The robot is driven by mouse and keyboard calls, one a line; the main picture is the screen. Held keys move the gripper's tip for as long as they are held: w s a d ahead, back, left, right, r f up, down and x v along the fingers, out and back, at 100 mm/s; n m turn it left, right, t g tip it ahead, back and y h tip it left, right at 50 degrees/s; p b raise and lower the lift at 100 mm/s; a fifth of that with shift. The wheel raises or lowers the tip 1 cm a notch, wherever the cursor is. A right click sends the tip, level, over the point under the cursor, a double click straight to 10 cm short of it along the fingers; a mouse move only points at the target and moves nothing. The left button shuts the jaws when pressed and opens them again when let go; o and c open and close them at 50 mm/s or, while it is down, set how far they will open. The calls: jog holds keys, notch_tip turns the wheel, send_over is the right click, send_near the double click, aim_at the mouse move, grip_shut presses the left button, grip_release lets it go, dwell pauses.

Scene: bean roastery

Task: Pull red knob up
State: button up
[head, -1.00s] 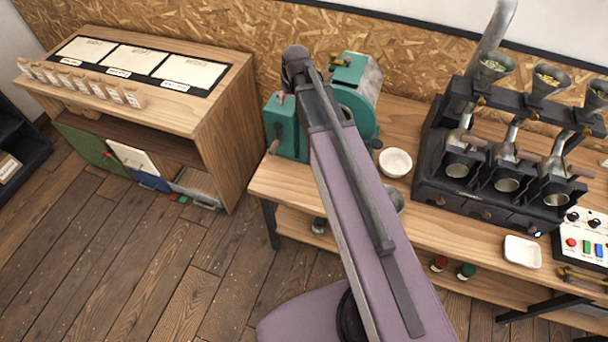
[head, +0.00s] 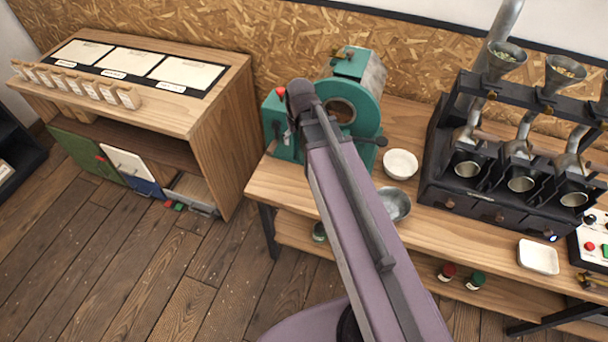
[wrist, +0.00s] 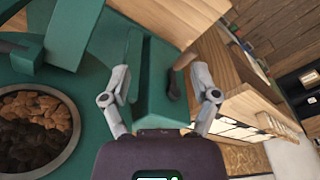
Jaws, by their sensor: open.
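A small red knob (head: 281,92) stands on top of the green box at the left of the green roaster (head: 368,100), in the head view. In the wrist view my gripper (wrist: 160,82) is open, its two grey fingers apart with a green box-shaped part (wrist: 155,85) of the machine beyond and between them. I cannot make out the red knob in the wrist view. A dark handle (wrist: 175,86) shows near the right finger. In the head view my arm covers part of the roaster and hides the gripper.
The roaster's round opening with brown beans (wrist: 35,125) is left of the fingers. A white bowl (head: 400,163) and a metal bowl (head: 395,204) stand on the bench. A wooden cabinet (head: 215,135) stands at left, a black dispenser rack (head: 490,195) at right.

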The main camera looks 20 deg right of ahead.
jog(key=s+f+g+b, duration=0.1)
jog(key=s+f+b, duration=0.4)
jog(key=s, duration=0.3)
jog(key=shift+f+m+g, duration=0.3)
jog(key=shift+f, duration=0.25)
jog(key=shift+f, duration=0.1)
jog(key=shift+c, duration=0.3)
dwell(0.9)
jog(key=shift+c, duration=1.2)
